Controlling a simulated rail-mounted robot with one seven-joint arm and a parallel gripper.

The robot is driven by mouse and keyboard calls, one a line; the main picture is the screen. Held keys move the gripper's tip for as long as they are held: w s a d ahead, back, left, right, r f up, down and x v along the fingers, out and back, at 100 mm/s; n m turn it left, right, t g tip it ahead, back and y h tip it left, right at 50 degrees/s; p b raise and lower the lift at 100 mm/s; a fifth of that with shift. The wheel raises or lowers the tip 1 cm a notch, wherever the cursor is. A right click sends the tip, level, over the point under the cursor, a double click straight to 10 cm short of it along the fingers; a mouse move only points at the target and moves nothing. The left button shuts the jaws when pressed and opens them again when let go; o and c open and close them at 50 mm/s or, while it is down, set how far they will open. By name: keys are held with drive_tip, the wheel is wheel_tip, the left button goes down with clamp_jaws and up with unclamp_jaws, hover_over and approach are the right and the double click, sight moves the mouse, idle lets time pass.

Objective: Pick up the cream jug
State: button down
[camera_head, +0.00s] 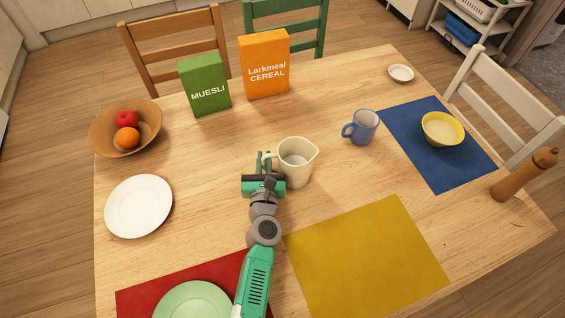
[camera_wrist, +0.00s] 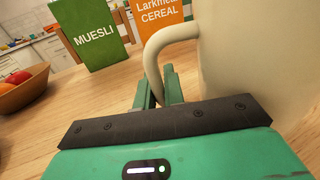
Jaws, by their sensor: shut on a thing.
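The cream jug (camera_head: 297,168) stands upright near the middle of the wooden table, its spout to the right and its handle to the left. Whether its base touches the table is hard to tell. My gripper (camera_head: 265,162) is at its left side, with the fingers shut on the handle. In the wrist view, the green fingers (camera_wrist: 158,88) close around the lower part of the handle, and the jug's body (camera_wrist: 265,65) fills the right side. The jug's base is hidden there by the gripper.
A blue mug (camera_head: 362,128) stands to the right of the jug. Muesli (camera_head: 204,84) and cereal (camera_head: 265,65) boxes stand behind. A white plate (camera_head: 138,206) and fruit bowl (camera_head: 100,142) are at left. The yellow placemat (camera_head: 365,255) in front is bare.

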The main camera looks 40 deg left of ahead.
sight(263, 160)
drive_tip(key=shift+r, duration=0.15)
wheel_tip(263, 160, up, 4)
drive_tip(key=p, duration=0.3)
drive_tip(key=shift+p, duration=0.3)
drive_tip(key=shift+s+d, duration=0.3)
drive_tip(key=shift+s, duration=0.1)
drive_tip(key=s+a+p+v, duration=0.1)
drive_tip(key=p+v, duration=0.2)
drive_tip(key=v, duration=1.2)
drive_tip(key=shift+r, duration=0.4)
